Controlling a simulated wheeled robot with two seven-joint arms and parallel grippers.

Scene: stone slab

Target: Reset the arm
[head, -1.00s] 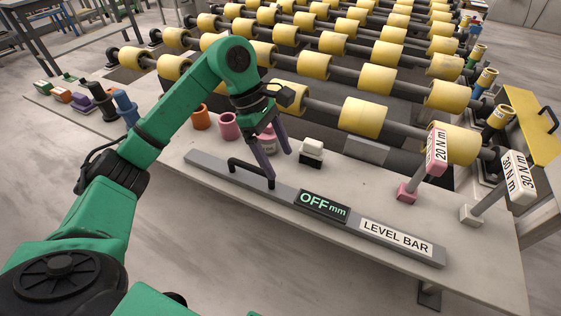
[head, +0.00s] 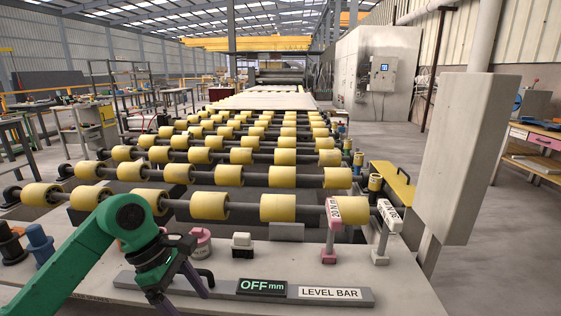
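My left arm comes in green from the lower left. Its gripper (head: 192,303) has two dark purple fingers spread apart with nothing seen between them. It hangs over the left part of the grey level bar (head: 228,288), close to the bar's black handle (head: 206,274). I cannot tell whether the fingers touch the bar. The level bar lies on the pale bench top, with a display reading "OFF mm" (head: 262,287) and a "LEVEL BAR" label (head: 330,293). My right gripper is not in view.
Behind the bar stand a pink pot (head: 201,243), a white-topped block (head: 242,246), a pink-based 20 N m tool (head: 331,235) and a white 30 N m tool (head: 384,232). Yellow rollers (head: 290,207) fill the space beyond. A grey box on a post (head: 465,160) rises at right.

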